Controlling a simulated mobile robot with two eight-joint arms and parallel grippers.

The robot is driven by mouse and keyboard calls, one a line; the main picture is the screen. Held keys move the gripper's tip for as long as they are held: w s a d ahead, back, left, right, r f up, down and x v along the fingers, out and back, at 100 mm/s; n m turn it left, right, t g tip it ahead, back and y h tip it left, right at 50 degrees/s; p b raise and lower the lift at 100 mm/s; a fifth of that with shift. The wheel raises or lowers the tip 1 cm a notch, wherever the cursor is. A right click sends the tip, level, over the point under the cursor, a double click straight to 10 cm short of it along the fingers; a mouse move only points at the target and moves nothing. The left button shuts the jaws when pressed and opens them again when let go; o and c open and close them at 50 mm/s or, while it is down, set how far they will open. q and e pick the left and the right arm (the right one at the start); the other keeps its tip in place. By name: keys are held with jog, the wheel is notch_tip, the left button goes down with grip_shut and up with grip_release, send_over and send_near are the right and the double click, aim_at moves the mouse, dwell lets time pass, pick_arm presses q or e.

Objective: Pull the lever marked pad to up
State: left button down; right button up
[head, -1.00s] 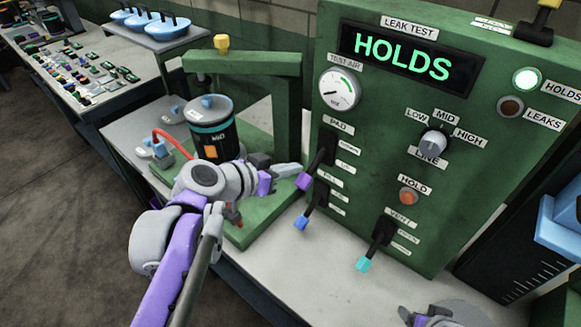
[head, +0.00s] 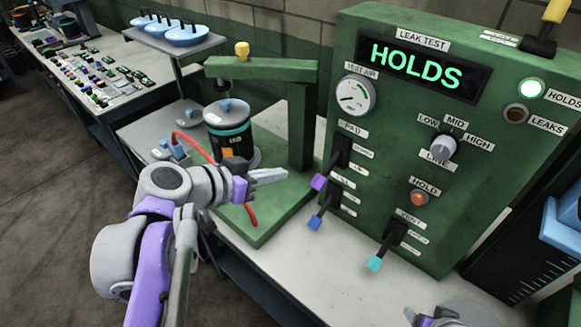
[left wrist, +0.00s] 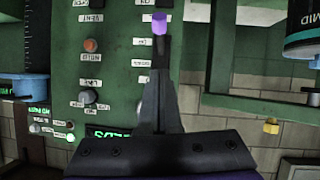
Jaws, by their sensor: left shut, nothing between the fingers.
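The lever under the PAD label is a dark handle with a purple tip (head: 318,182) on the left side of the green panel. It slants out and down, much like the blue-tipped lever below it. Its purple tip also shows at the top of the left wrist view (left wrist: 159,23), just beyond the fingertips. My left gripper (head: 285,174) is shut and empty, a little left of the purple tip and apart from it. Its dark fingers fill the middle of the left wrist view (left wrist: 158,98). My right gripper shows only in part at the bottom right edge; its fingers are unclear.
Levers with blue (head: 314,222) and cyan (head: 375,263) tips sit lower on the panel. A green press frame (head: 302,125) with a dark canister (head: 229,135) stands left of the panel. The display (head: 415,67) reads HOLDS. The grey tabletop before the panel is mostly clear.

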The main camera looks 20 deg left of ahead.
pick_arm(q)
jog(key=shift+s+a+r, duration=0.15)
jog(key=shift+s+a, duration=0.2)
jog(key=shift+s, duration=0.2)
jog(key=shift+s+a+r, duration=0.1)
jog(key=shift+s+a, duration=0.2)
jog(key=shift+s, duration=0.2)
jog(key=shift+f, duration=0.1)
jog(key=s+d+f+n+g+y, duration=0.1)
jog(key=s+f+g+y, duration=0.1)
jog(key=f, duration=0.9)
jog(key=s+d+f+n+g+y, duration=0.1)
jog(key=s+f, duration=0.4)
jog(key=f, duration=0.6)
jog(key=n+g+y, duration=0.1)
jog(key=g+y, duration=0.1)
jog(key=shift+d+n+y, duration=0.15)
jog(key=shift+n+y, duration=0.15)
jog(key=shift+y, duration=0.1)
